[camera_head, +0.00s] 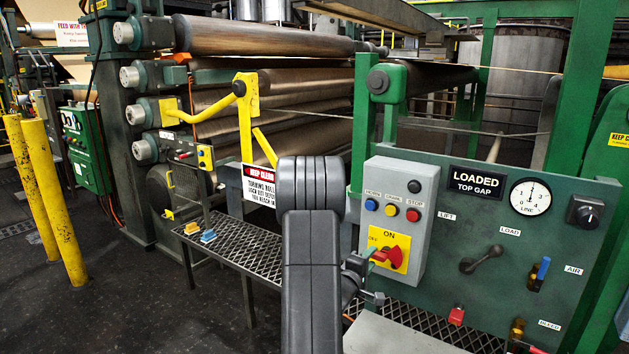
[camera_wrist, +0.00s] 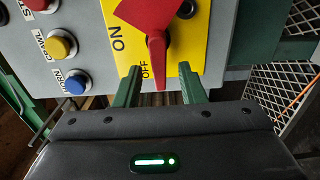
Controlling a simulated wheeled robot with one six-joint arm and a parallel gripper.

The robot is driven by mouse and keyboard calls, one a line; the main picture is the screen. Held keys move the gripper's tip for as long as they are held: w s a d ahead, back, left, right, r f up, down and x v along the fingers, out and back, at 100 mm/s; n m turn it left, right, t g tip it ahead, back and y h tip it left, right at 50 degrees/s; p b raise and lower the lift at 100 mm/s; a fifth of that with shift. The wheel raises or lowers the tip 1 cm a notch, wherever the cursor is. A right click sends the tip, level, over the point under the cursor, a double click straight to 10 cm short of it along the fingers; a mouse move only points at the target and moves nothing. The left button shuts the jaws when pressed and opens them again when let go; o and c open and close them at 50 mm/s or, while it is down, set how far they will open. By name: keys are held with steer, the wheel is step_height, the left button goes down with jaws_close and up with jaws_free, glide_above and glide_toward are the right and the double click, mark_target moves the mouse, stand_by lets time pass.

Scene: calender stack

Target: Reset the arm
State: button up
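My arm (camera_head: 311,265) rises through the middle of the head view. My gripper is mostly hidden behind it there, in front of the grey control box. In the wrist view my gripper (camera_wrist: 159,72) is open, with its two green fingers apart. The red switch handle (camera_wrist: 157,55) on the yellow plate (camera_wrist: 186,25) points between the fingers, its tip beside the OFF label. I see a gap on each side of it; whether the fingers reach its depth is unclear. In the head view the red handle (camera_head: 392,254) lies roughly sideways, pointing left.
The grey control box (camera_head: 402,180) carries blue, yellow and red buttons. A green panel (camera_head: 480,230) with gauge, levers and knob stands right. Large rollers (camera_head: 265,38) and a yellow crank arm (camera_head: 245,105) are behind. A mesh shelf (camera_head: 240,245) runs below; yellow posts (camera_head: 50,200) stand left.

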steer(key=b+v, duration=0.2)
steer(key=v, duration=0.9)
steer(key=p+x, duration=0.3)
steer(key=x, duration=1.1)
steer(key=shift+w+d, duration=0.15)
steer(key=shift+w, duration=0.05)
steer(key=shift+s+r+m+b, duration=0.1)
steer(key=shift+r+m+b, duration=0.1)
steer(key=shift+m, duration=0.85)
steer(key=shift+s+r+m+b, duration=0.1)
steer(key=shift+r+m, duration=0.15)
steer(key=shift+m, duration=0.8)
